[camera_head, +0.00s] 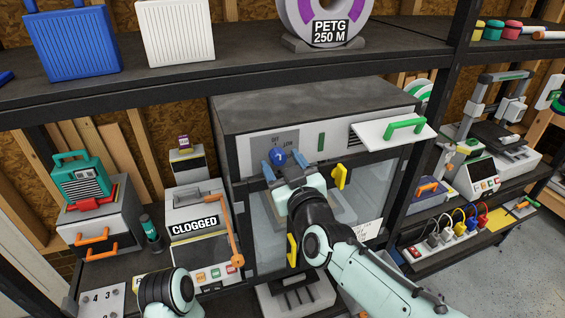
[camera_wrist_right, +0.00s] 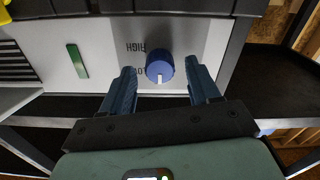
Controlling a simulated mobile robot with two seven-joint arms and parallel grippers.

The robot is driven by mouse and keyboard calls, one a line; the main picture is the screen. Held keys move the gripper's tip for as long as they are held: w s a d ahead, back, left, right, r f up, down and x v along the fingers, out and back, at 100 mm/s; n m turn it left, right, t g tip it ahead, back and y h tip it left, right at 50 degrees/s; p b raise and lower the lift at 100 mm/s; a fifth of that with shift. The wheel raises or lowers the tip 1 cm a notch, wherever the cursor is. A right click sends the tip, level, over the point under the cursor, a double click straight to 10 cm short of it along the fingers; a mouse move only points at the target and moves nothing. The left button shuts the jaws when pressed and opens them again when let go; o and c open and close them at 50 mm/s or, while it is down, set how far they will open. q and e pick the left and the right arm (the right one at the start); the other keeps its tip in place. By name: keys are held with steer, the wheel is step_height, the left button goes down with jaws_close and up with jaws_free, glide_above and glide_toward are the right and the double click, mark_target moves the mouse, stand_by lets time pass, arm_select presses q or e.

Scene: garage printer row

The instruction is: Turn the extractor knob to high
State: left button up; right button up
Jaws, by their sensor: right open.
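The extractor knob (camera_head: 278,156) is round and blue, on the grey label panel at the front of a large dark-topped enclosure (camera_head: 315,107). In the right wrist view the knob (camera_wrist_right: 159,67) carries a white pointer mark at its lower edge in the picture. The upside-down word HIGH and a partly hidden word starting LO are printed beside it. My right gripper (camera_head: 283,163) is open at the knob; in the wrist view its blue fingers (camera_wrist_right: 160,75) stand on either side of it, with gaps visible. My left gripper is out of view; only part of my left arm shows at bottom left.
A green strip (camera_wrist_right: 77,61) lies on the same panel. A white flap with a green handle (camera_head: 405,125) juts out to the right. Yellow handles (camera_head: 340,177) are on the enclosure's front. A CLOGGED printer (camera_head: 195,222) stands left. A shelf (camera_head: 200,70) runs above.

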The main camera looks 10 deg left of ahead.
steer(key=shift+w+a, duration=0.15)
steer(key=shift+w, duration=0.1)
steer(key=c, duration=1)
steer(key=shift+c, duration=0.2)
